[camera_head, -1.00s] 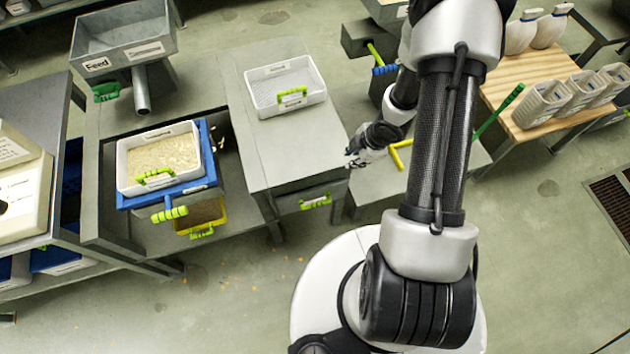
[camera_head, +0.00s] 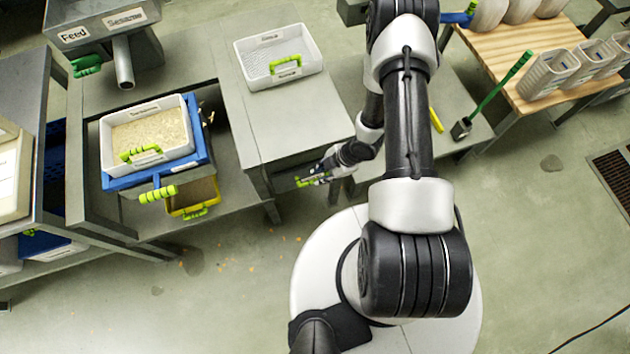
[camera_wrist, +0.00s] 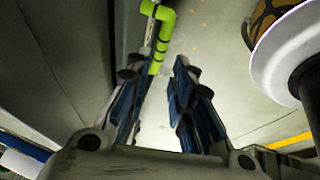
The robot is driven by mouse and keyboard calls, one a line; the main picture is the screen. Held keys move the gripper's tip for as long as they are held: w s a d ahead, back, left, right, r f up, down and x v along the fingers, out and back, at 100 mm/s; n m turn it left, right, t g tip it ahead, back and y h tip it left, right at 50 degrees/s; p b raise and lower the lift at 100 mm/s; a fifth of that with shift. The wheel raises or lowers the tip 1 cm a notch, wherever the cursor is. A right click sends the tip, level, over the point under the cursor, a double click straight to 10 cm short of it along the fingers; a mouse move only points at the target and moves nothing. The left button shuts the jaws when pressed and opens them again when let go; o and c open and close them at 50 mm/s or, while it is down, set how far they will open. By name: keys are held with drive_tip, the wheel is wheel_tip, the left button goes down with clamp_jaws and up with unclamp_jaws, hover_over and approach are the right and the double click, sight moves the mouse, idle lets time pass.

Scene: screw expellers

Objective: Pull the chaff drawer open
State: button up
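The grey cabinet (camera_head: 295,130) has a drawer low in its front with a lime-green handle (camera_head: 312,181). The drawer looks closed, though my gripper partly covers its front. My gripper (camera_head: 325,175) is at this handle in the head view. In the wrist view, my gripper (camera_wrist: 161,68) is open, with its two dark fingers apart. The green handle (camera_wrist: 160,38) shows between and just beyond the fingertips, nearer the left finger. I cannot tell whether a finger touches it. The drawer's label is not readable.
A white tray (camera_head: 253,62) sits on the cabinet top. To the left, a sieve tray (camera_head: 112,160) of grain rests on a blue frame, above a yellow bin (camera_head: 186,211). A wooden table (camera_head: 520,62) with containers stands at right. Floor before the cabinet is partly clear.

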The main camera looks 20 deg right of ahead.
sight(312, 182)
drive_tip(key=b+x, duration=0.1)
drive_tip(key=x, duration=0.5)
drive_tip(key=shift+b, duration=0.35)
drive_tip(key=shift+c, duration=0.2)
clamp_jaws()
